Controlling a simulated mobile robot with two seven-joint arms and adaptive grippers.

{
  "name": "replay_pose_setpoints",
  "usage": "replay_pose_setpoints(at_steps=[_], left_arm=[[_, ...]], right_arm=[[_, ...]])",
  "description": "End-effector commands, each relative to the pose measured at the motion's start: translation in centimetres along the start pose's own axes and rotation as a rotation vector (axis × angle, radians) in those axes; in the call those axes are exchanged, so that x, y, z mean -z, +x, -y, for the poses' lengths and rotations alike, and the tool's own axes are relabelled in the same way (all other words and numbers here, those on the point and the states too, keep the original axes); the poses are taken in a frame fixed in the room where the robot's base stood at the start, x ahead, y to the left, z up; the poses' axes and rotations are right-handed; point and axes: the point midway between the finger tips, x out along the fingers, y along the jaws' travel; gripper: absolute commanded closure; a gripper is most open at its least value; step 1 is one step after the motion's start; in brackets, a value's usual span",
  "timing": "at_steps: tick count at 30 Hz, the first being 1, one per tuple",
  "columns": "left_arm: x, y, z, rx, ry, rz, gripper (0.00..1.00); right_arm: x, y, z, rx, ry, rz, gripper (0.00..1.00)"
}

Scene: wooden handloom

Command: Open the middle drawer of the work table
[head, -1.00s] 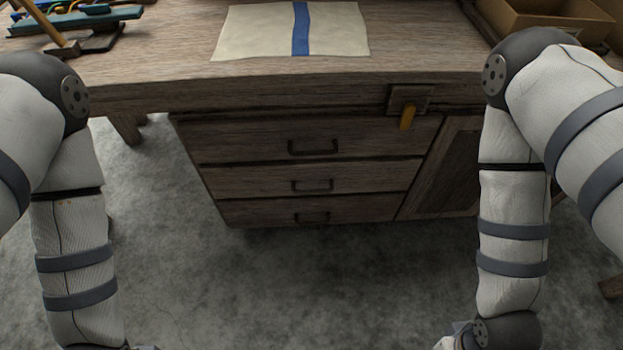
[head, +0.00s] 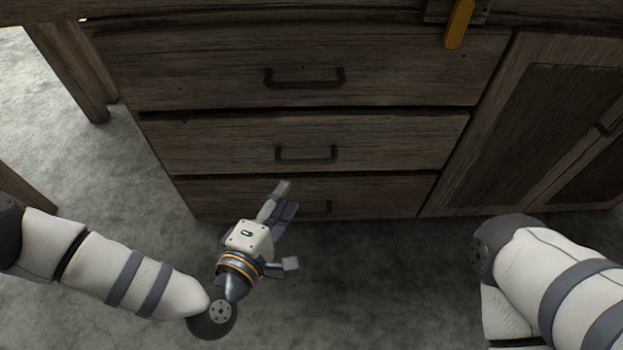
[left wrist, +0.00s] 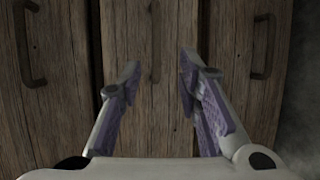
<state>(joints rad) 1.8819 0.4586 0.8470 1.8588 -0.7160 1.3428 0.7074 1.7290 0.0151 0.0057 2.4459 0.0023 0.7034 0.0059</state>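The work table's drawer stack fills the middle of the head view. The middle drawer (head: 220,143) is shut, with a dark bar handle (head: 306,155). My left gripper (head: 283,200) is open and empty. In the head view it overlaps the bottom drawer, below and slightly left of the middle handle. In the left wrist view the gripper (left wrist: 160,66) has its two purple-padded fingers apart. The middle handle (left wrist: 155,45) lies between and just beyond the fingertips, and no contact shows. My right gripper is out of view.
The top drawer (head: 190,75) and bottom drawer (head: 385,195) are shut, with similar handles. A yellow-orange piece (head: 459,24) hangs at the upper right. A panelled cupboard door (head: 540,130) is on the right. Grey floor (head: 350,300) lies clear in front.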

Motion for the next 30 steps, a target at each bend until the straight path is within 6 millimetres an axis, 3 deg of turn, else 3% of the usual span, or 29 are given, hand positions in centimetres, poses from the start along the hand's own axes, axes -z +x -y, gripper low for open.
replay_pose_setpoints(at_steps=[15,19,26,27,30], left_arm=[[0.0,10.7,-0.2,-0.005,-0.001,-0.001,0.69],[-0.1,11.8,-0.4,-0.005,-0.001,0.000,0.69],[-0.1,11.9,-0.6,-0.005,0.000,0.000,0.69],[-0.1,11.9,-0.6,-0.005,0.000,0.000,0.71],[-0.1,11.9,-0.6,-0.004,0.000,0.000,0.94]], right_arm=[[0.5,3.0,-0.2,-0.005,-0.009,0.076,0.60],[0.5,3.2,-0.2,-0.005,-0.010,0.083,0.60],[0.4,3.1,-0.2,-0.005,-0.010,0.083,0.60],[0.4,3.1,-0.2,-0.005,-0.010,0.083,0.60],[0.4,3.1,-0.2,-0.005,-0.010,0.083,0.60]])
